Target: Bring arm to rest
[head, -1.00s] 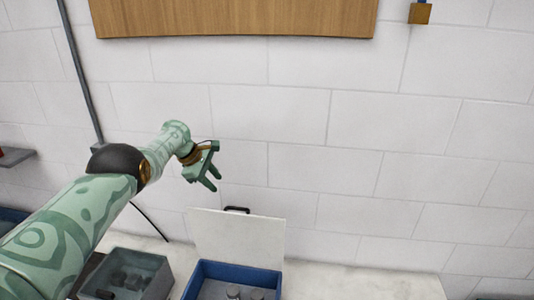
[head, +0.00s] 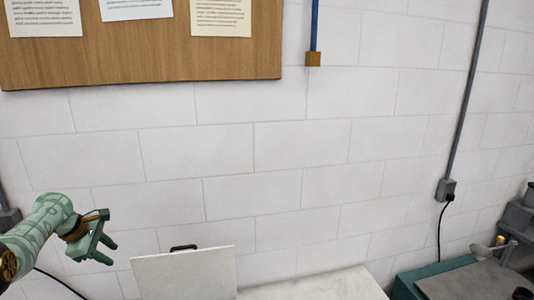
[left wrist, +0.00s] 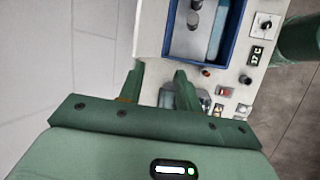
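My left arm comes in from the left edge of the head view. Its green gripper (head: 108,250) is up in front of the block wall, left of a raised white lid (head: 184,274). The gripper's two fingers stand apart with nothing between them. In the left wrist view the same gripper (left wrist: 158,78) shows open and empty, with the worktop and a blue-rimmed bin (left wrist: 238,22) beyond the fingers. My right gripper is in neither view.
A pale worktop (head: 318,287) runs along the wall. A teal-edged bench (head: 405,286) stands at the right, near a wall socket (head: 446,190). A notice board (head: 150,52) hangs above. In the wrist view, small buttons (left wrist: 224,92) sit beside the bin.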

